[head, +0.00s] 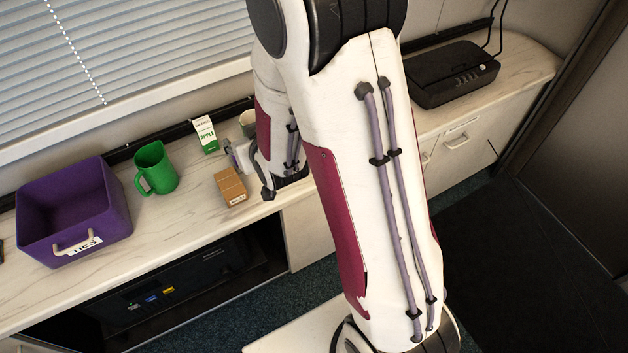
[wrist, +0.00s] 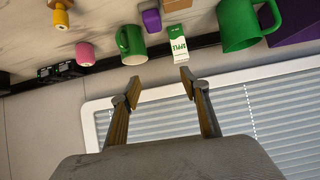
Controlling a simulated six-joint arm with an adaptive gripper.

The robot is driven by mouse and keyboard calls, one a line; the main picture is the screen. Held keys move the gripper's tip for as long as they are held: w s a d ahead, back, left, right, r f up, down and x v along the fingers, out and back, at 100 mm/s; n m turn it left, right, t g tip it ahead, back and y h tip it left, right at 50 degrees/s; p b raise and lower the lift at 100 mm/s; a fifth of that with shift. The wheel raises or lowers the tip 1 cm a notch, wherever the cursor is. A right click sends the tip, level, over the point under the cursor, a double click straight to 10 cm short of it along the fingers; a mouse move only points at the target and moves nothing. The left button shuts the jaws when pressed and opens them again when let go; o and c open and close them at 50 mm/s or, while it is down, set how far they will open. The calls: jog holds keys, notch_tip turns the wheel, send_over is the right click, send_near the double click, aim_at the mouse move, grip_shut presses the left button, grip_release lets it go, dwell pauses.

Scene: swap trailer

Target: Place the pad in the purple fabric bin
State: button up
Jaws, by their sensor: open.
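The purple fabric bin (head: 72,215) stands open on the left of the counter in the head view, with a light handle and a white label on its front. A purple corner of it shows at the right edge of the wrist view (wrist: 297,27). I cannot pick out the pad for certain. A small purple block (wrist: 152,20) lies beside the apple carton (wrist: 178,50) in the wrist view. My gripper (wrist: 161,84) is open, with nothing between its fingers. The carton's end is just beyond the fingertips. My arm hides much of the counter in the head view.
A green pitcher (head: 155,168) stands between the bin and the carton (head: 205,134). A brown box (head: 230,187) lies near the counter's front edge. A green mug (wrist: 131,40), a pink item (wrist: 85,53) and a yellow item (wrist: 61,18) also stand there. Window blinds (head: 110,50) are behind.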

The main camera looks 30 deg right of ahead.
jog(key=s+r+g, duration=0.1)
jog(key=s+r, duration=0.5)
jog(key=s, duration=0.4)
jog(key=s+d+r+g, duration=0.1)
jog(key=s+r+g, duration=0.1)
jog(key=s+r, duration=0.4)
jog(key=s+r+g, duration=0.2)
jog(key=s+r, duration=0.4)
jog(key=s, duration=0.8)
jog(key=shift+d+r, duration=0.15)
jog(key=shift+r, duration=0.2)
jog(key=shift+o, duration=0.4)
jog(key=shift+o, duration=0.9)
jog(key=shift+f+g, duration=0.15)
jog(key=shift+g, duration=0.15)
